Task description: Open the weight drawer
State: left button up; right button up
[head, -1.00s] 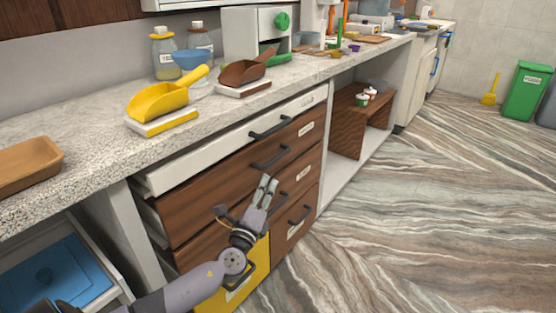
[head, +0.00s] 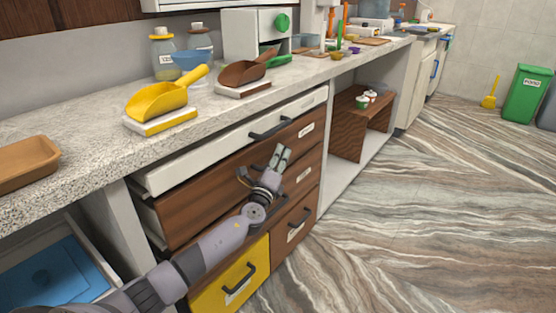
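The drawer unit under the counter has a white top drawer (head: 215,150), a brown drawer (head: 200,205) below it and further fronts beneath. Their small labels are too small to read, so I cannot tell which one is the weight drawer. The top drawer has a dark bar handle (head: 270,127). My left gripper (head: 280,156) is in front of the upper brown drawer, its two fingers pointing up with a narrow gap between them. It covers that drawer's handle, and I cannot tell whether it touches it. My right gripper is out of view.
A yellow lower front (head: 225,292) with a dark handle is below my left arm. A drawer with a blue insert (head: 50,280) stands open at lower left. A yellow scoop (head: 158,101), a brown scoop (head: 243,72) and a tan tray (head: 28,160) sit on the counter.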

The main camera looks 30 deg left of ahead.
pick_arm(q)
jog(key=shift+c, duration=0.6)
grip_shut()
